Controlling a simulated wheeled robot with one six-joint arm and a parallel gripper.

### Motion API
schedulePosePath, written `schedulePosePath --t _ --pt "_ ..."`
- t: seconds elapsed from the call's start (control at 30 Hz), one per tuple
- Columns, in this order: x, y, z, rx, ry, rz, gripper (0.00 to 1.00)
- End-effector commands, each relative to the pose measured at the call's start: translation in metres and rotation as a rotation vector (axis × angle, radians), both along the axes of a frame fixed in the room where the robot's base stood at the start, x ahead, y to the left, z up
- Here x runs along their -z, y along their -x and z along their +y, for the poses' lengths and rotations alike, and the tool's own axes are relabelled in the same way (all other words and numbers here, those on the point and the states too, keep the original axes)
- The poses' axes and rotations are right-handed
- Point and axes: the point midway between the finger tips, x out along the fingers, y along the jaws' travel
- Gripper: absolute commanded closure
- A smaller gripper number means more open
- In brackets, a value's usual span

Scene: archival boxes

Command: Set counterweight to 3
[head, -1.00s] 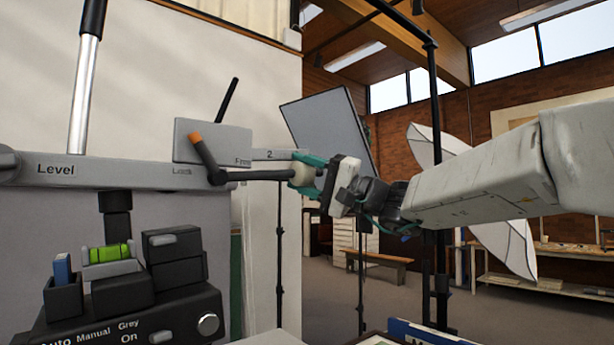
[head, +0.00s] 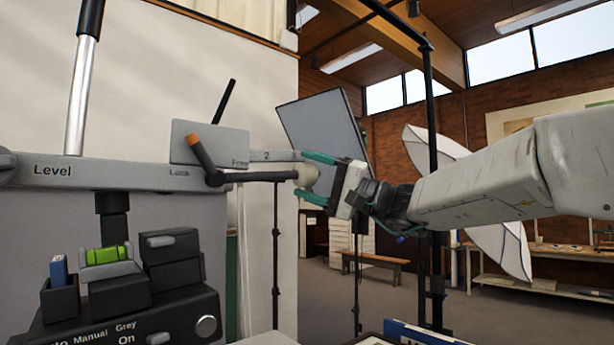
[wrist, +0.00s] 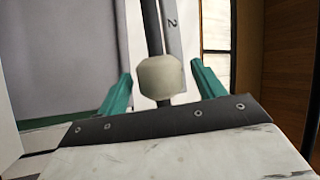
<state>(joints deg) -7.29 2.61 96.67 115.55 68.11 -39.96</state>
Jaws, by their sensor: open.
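The grey horizontal arm (head: 90,174) carries the words Level and Lock, and its right end shows a 2 (head: 266,156). A black rod with a pale rounded knob (head: 306,174) runs out along it; I take this to be the counterweight part. A dark lever with an orange tip (head: 200,152) stands beside a grey plate marked with a partly hidden word. My gripper (head: 312,178) is open, its teal fingers above and below the knob. In the wrist view the knob (wrist: 160,77) sits between the spread fingers, with gaps on both sides, and the 2 shows behind it.
A black control box (head: 130,320) with labels, a knob and a green level vial (head: 106,255) stands at lower left. A dark panel (head: 325,125) and thin stands are behind my gripper. A white umbrella (head: 440,150) and a bench (head: 375,260) are farther back.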

Motion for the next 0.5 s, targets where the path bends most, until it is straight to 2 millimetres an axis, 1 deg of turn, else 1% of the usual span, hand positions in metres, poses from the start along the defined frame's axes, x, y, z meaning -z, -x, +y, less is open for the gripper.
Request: schedulePosePath --t 0.1,0.3,0.4,0.5 --pt "0.007 0.006 -0.019 0.005 0.000 0.001 0.32" --pt "0.018 0.016 -0.048 0.003 0.000 0.000 0.32" --pt "0.021 0.020 -0.057 0.002 -0.001 -0.001 0.32" --pt "0.022 0.022 -0.060 0.001 0.000 -0.001 0.32"
